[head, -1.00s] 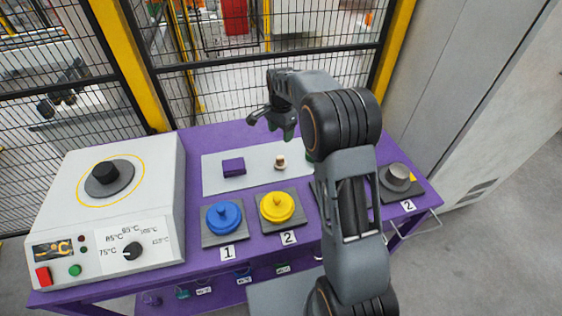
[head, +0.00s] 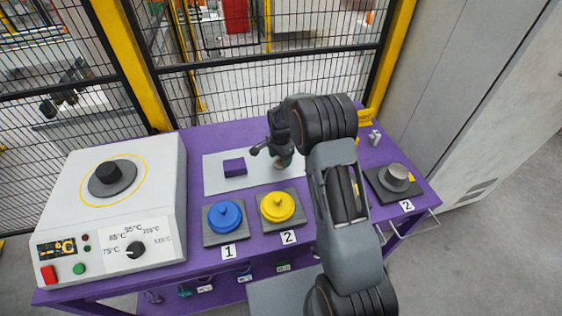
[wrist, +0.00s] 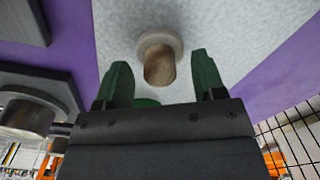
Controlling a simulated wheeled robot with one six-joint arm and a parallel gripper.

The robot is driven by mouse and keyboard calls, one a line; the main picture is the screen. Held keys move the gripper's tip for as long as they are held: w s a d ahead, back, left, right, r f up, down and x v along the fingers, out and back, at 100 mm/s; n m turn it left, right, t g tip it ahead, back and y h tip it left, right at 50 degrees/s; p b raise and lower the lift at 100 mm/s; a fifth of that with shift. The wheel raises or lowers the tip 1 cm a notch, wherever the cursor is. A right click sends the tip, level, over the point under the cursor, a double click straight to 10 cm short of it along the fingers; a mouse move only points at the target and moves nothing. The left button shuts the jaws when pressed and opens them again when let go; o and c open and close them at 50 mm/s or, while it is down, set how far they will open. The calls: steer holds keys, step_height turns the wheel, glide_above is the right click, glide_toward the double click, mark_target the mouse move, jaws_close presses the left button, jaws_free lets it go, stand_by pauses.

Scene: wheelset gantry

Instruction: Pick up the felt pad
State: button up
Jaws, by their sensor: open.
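A small round pale pad with a wooden knob, which looks like the felt pad (wrist: 160,62), stands on a light grey sheet (wrist: 112,30) in the wrist view. My gripper (wrist: 160,80) is open, its two green fingers on either side in the picture, with gaps left and right of the knob. Nothing is held. In the head view my gripper (head: 283,157) is low over the right part of the grey sheet (head: 214,184) and hides the pad there.
A purple block (head: 234,167) lies on the sheet to the left. Blue (head: 225,215) and yellow (head: 277,206) lidded items stand in front on grey plates. A heater box (head: 110,215) is at the left, a grey round piece (head: 397,177) at the right. Wire fencing (head: 240,90) stands behind.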

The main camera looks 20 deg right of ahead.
steer(key=shift+f, duration=0.5)
steer(key=shift+c, duration=0.3)
steer(key=c, duration=0.9)
